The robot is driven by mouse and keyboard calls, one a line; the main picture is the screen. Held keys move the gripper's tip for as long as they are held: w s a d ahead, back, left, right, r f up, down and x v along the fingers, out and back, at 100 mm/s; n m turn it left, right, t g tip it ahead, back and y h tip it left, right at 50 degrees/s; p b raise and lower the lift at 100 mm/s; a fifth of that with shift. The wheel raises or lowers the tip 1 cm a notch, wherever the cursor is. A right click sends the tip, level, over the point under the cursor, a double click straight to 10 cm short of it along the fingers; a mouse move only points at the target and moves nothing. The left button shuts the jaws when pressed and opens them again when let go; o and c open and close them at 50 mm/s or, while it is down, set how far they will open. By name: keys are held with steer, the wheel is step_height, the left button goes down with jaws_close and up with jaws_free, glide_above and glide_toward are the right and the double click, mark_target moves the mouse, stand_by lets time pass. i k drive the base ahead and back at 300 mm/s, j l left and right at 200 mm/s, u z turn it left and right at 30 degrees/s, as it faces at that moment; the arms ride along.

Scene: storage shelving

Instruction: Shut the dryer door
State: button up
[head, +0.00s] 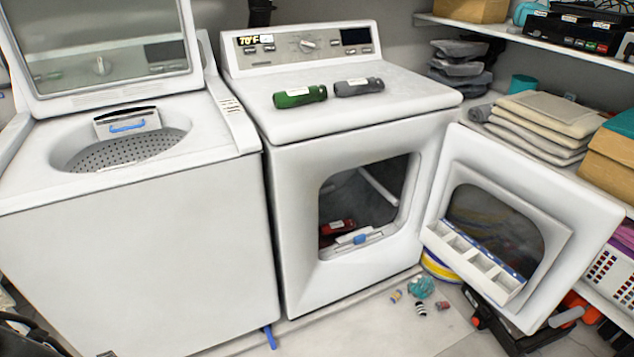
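The white dryer (350,150) stands in the middle of the head view. Its door (585,215) is swung wide open to the right, with its inner side facing me. The door has a dark window (495,220) and a white divided tray (470,262) in front of the window's lower part. The dryer opening (365,205) is uncovered; a red item (338,228) lies inside near the lower front lip. My gripper cannot be clearly made out in this view; only a dark shape shows at the lower left edge.
A top-loading washer (130,220) with its lid up stands left. Green (300,95) and grey (358,87) bottles lie on the dryer. Shelves with folded towels (540,120) and boxes stand close behind the door. Small items (421,287) and a black-and-orange object lie on the floor beneath it.

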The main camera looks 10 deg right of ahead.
mark_target(548, 227)
steer(key=i+l+z, duration=0.45)
steer(key=i+l, duration=0.2)
steer(key=i+z, duration=0.1)
steer(key=z, duration=2.25)
